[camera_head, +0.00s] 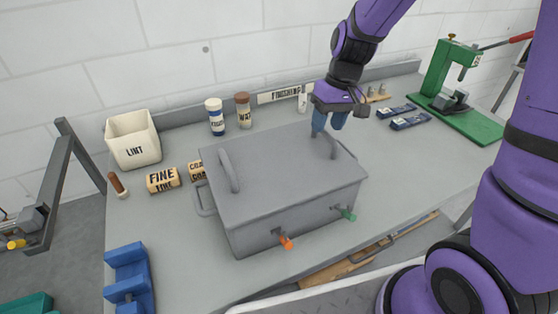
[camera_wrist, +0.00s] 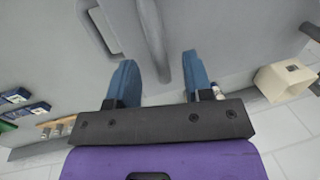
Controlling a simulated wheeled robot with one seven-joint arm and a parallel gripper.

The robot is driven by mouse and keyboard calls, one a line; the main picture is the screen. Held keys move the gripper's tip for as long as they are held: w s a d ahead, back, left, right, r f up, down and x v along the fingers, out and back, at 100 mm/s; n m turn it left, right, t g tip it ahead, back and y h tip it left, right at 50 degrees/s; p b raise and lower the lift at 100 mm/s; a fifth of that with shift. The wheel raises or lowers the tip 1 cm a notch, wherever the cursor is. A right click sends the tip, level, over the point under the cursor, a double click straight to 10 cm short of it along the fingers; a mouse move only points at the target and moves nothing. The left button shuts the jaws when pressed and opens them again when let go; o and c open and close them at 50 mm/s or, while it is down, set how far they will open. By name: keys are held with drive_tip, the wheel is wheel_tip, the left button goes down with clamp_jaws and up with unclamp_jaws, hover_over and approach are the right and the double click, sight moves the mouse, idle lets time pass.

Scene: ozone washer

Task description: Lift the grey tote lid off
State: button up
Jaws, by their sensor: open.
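The grey tote (camera_head: 290,222) stands on the grey bench with its flat lid (camera_head: 270,165) on top. The lid has two arched handles, a left one (camera_head: 228,172) and a right one (camera_head: 322,143). My gripper (camera_head: 330,124) is at the right handle, its blue fingers pointing down. In the wrist view, my gripper (camera_wrist: 160,62) is open, with a grey handle bar (camera_wrist: 153,35) lying between the spread fingers. I cannot tell whether either finger touches it. My fingers partly hide the right handle in the head view.
An orange-tipped fitting (camera_head: 286,242) and a green-tipped one (camera_head: 348,214) stick out of the tote's front. A LINT bin (camera_head: 133,140), FINE roll (camera_head: 163,180) and two jars stand left and behind. A green press (camera_head: 455,90) is at right. Bare bench lies right of the tote.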

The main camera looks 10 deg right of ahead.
drive_tip(key=shift+w+a+f, duration=0.1)
drive_tip(key=shift+a+f, duration=0.1)
drive_tip(key=shift+f, duration=0.65)
drive_tip(key=shift+a+f, duration=0.15)
drive_tip(key=shift+f, duration=0.65)
clamp_jaws()
drive_tip(key=shift+r, duration=0.15)
